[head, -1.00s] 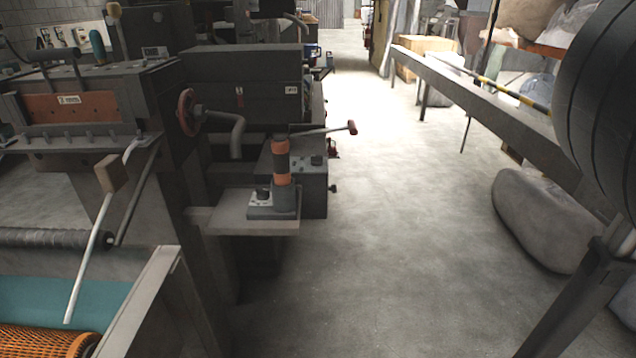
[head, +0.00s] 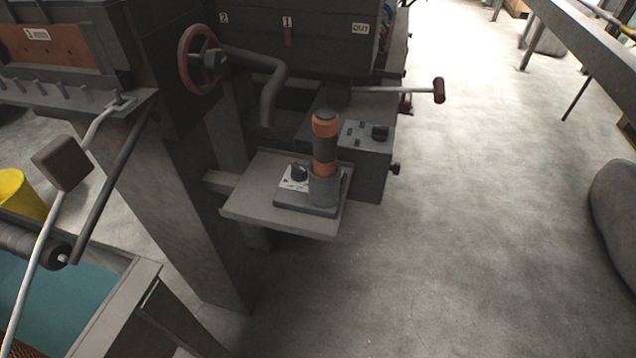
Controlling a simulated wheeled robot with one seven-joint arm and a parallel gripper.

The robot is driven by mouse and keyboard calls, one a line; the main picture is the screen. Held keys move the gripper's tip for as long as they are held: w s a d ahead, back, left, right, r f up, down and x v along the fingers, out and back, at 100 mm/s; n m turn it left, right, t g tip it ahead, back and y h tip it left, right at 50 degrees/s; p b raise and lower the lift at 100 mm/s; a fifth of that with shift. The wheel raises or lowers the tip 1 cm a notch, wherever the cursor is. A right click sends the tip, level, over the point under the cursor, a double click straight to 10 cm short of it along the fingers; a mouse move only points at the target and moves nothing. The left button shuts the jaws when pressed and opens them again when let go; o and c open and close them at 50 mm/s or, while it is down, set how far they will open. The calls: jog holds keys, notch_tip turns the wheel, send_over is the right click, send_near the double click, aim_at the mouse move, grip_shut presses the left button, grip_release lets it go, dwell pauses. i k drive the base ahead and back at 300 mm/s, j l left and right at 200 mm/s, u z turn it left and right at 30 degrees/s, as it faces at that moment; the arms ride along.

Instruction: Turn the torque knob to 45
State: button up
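A small dark knob (head: 299,171) sits on a pale dial plate (head: 292,184) with markings too small to read. The plate is on a grey base (head: 305,205) that stands on a flat shelf (head: 240,208) fixed to the machine's side. Beside the knob, on the same base, an upright black and orange cylinder (head: 324,148) rises. Another dark knob (head: 380,132) sits on a grey box (head: 365,160) behind the shelf. I cannot tell from the view which knob is the torque knob. My gripper is not in view.
A red handwheel with a bent grey pipe (head: 272,90) beside it is above the shelf. A lever with a red end (head: 439,90) sticks out to the right. A frame with a teal sheet (head: 85,290) is at lower left.

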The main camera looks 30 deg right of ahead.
aim_at(299, 174)
jog(key=k+l+z, duration=0.15)
jog(key=z, duration=0.2)
jog(key=k+l+z, duration=0.1)
jog(key=l+z, duration=0.15)
jog(key=z, duration=0.15)
